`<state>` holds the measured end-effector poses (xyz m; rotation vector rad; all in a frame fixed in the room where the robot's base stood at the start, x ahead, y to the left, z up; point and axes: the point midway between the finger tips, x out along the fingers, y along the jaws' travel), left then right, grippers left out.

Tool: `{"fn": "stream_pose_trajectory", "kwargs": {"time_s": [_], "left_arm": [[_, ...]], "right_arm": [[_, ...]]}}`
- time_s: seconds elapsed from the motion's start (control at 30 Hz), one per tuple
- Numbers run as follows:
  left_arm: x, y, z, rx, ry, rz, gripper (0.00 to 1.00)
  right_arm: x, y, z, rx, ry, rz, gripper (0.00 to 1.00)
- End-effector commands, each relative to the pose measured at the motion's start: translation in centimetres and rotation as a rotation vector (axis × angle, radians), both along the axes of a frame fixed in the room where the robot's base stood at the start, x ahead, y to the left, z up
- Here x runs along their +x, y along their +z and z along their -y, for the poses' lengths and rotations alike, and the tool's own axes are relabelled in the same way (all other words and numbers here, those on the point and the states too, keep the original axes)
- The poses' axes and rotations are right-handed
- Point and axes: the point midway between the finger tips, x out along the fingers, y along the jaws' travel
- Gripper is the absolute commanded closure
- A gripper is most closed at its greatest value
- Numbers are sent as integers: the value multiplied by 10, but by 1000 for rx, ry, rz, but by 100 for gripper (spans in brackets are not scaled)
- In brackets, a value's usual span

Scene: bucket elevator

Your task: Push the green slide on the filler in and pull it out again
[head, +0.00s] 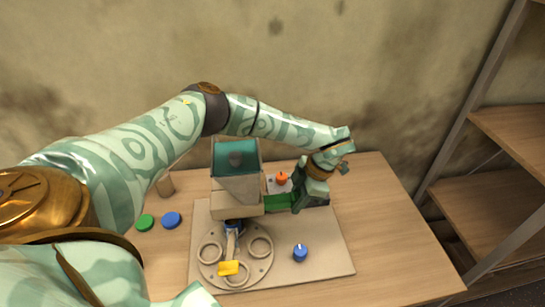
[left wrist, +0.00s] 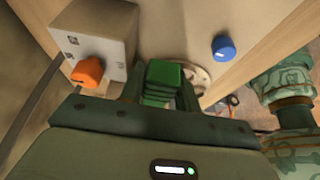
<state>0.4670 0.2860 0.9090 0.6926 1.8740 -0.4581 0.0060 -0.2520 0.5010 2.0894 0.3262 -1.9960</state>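The filler (head: 237,190) is a pale box-like hopper, teal inside, standing on a beige board. The green slide (head: 280,203) sticks out of its right side in the head view. My left gripper (head: 308,196) reaches over from behind the filler to the slide's outer end. In the left wrist view the ribbed green end of the slide (left wrist: 163,82) sits between my two dark fingers, which appear closed against its sides. The slide's inner part is hidden in the filler. My right gripper does not show clearly in either view.
A box with an orange knob (head: 281,178) stands close behind the slide. In front are a round plate with rings (head: 208,271), a yellow piece (head: 229,268) and a blue knob (head: 300,253). Green (head: 145,222) and blue (head: 171,219) discs lie left. Shelves (head: 505,180) stand right.

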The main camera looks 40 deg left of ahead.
Motion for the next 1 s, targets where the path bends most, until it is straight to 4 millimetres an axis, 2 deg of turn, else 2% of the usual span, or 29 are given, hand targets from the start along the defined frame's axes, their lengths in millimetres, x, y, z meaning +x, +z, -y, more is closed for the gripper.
{"fn": "stream_pose_trajectory", "kwargs": {"time_s": [0.37, 0.83, 1.0], "left_arm": [[0, 2, 0, -1, 0, -1, 52], [15, 50, 13, 0, 1, 1, 52], [17, 57, 15, 1, 0, -1, 52]], "right_arm": [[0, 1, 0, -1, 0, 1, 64], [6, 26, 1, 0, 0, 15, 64], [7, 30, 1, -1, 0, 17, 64]]}}
